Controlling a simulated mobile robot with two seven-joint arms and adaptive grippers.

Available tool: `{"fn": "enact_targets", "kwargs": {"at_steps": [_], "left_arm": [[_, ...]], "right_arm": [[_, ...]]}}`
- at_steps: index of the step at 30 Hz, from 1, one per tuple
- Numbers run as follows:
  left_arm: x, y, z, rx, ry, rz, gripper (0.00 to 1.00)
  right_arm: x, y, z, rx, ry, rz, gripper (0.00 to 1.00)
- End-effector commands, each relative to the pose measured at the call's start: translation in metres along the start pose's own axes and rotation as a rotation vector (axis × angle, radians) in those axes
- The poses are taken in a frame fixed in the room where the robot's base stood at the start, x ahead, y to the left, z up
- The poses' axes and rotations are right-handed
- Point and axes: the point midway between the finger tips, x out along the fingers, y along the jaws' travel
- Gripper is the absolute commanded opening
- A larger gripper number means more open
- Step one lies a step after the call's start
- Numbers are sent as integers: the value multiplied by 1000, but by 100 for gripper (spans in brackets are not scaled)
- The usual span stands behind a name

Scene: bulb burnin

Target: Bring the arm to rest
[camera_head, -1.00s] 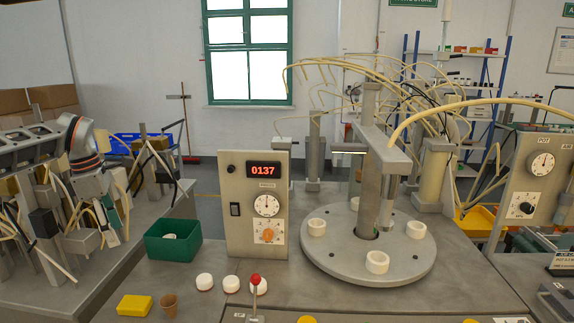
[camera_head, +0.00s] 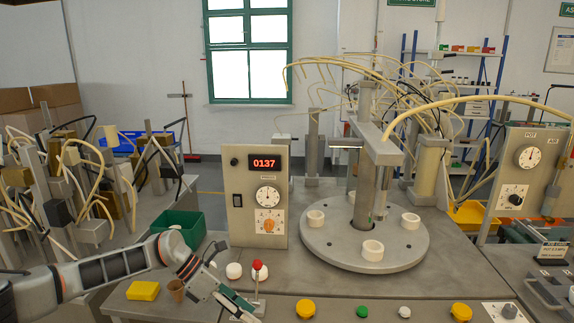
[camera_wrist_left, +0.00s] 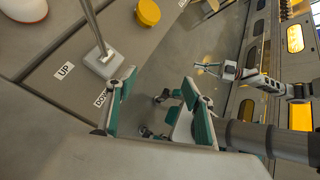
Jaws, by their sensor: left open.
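My left arm (camera_head: 105,266) reaches in from the left across the front of the bench.
A yellow block (camera_head: 143,291), a brown cup (camera_head: 177,291) and a green bin (camera_head: 180,229) lie close to the arm. The meter box (camera_head: 257,197) and round turntable (camera_head: 365,250) stand behind. Buttons line the front edge.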

Motion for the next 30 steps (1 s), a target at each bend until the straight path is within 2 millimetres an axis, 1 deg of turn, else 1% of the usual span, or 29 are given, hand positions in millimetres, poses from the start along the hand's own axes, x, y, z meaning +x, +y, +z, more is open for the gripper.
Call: {"fn": "enact_targets", "kwargs": {"at_steps": [1,3,6,7,9,12,15,18,20,23,26,29,30], "left_arm": [[32,-21,4,-45,-67,-60,52],[63,-45,17,-117,-165,-125,52],[96,-77,34,-243,-305,-214,52],[103,-86,40,-284,-346,-241,52],[117,-104,51,-389,-442,-300,52],[128,-122,64,-557,-575,-379,52],[131,-131,72,-741,-703,-451,52],[128,-130,72,-941,-826,-513,52],[125,-126,67,-1067,-897,-546,52],[119,-114,51,-1286,-1011,-595,52],[113,-98,22,-1512,-1121,-631,52],[108,-82,-18,-1744,-1227,-656,52],[106,-76,-38,-1838,-1268,-661,52]], "right_arm": [[0,0,1,0,-1,0,0],[0,0,1,0,-1,0,0],[0,0,1,0,-3,-1,0],[0,0,2,0,-3,-1,0],[-1,-1,3,0,-5,-1,0],[-1,-1,3,0,-6,-2,0],[-1,-1,3,0,-6,-2,0],[-1,-1,3,0,-6,-2,0],[-1,-2,3,0,-6,-2,0],[-1,-2,3,1,-6,-2,0],[-1,-2,3,0,-6,-2,0],[-1,-2,3,1,-6,-2,0],[-1,-2,3,1,-6,-2,0]]}}
